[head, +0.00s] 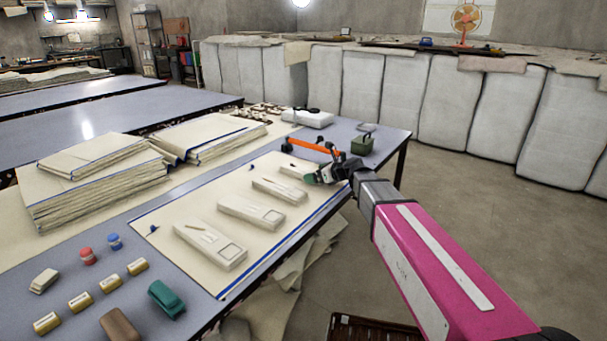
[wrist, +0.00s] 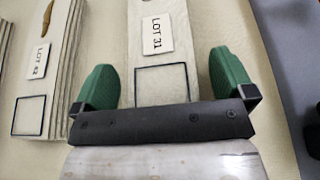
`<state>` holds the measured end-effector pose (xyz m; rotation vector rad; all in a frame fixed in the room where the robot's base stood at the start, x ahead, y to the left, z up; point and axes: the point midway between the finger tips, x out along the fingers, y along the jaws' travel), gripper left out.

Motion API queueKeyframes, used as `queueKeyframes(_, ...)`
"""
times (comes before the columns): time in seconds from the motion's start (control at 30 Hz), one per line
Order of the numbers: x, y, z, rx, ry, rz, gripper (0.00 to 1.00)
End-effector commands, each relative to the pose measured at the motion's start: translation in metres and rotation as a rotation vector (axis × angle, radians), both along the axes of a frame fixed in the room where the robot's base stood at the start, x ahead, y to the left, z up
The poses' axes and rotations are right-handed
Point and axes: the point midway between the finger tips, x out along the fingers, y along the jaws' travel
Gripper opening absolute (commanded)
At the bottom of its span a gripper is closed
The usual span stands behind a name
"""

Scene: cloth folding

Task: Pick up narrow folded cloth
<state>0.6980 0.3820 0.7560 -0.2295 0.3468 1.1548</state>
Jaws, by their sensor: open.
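A narrow folded cloth with a "LOT 31" tag (wrist: 156,85) and a black outlined square lies on the pale sheet. In the head view it seems to be the far cloth (head: 292,170), partly hidden by my gripper. My gripper (head: 313,177) is open, and its green fingers stand on either side of the LOT 31 cloth in the wrist view (wrist: 163,80). I cannot tell how high the fingertips are above the sheet. A "LOT 42" cloth (wrist: 34,95) lies to the left. Other narrow cloths (head: 250,211) (head: 209,246) lie in a row nearer me.
Stacked cloths (head: 95,185) (head: 210,137) stand at the left. The blue table's (head: 399,138) right edge is close to my arm.

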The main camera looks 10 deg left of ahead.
Motion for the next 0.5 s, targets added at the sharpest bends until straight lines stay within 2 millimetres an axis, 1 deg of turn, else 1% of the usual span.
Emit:
queueKeyframes(0.1, -0.0004, -0.0006, 0.0002, 0.000, 0.000, 0.000, 1.00)
queueKeyframes(0.13, -0.0004, -0.0007, 0.0002, 0.000, 0.000, 0.000, 0.94)
queueKeyframes(0.17, -0.0004, -0.0007, 0.0002, 0.000, 0.000, 0.000, 0.84)
queueKeyframes(0.2, -0.0004, -0.0007, 0.0002, 0.000, 0.000, 0.000, 0.71)
queueKeyframes(0.27, -0.0004, -0.0008, 0.0003, 0.000, 0.000, 0.000, 0.51)
queueKeyframes(0.3, -0.0004, -0.0008, 0.0003, 0.000, 0.000, 0.000, 0.48)
queueKeyframes(0.5, -0.0004, -0.0009, 0.0004, 0.000, 0.000, 0.000, 0.49)
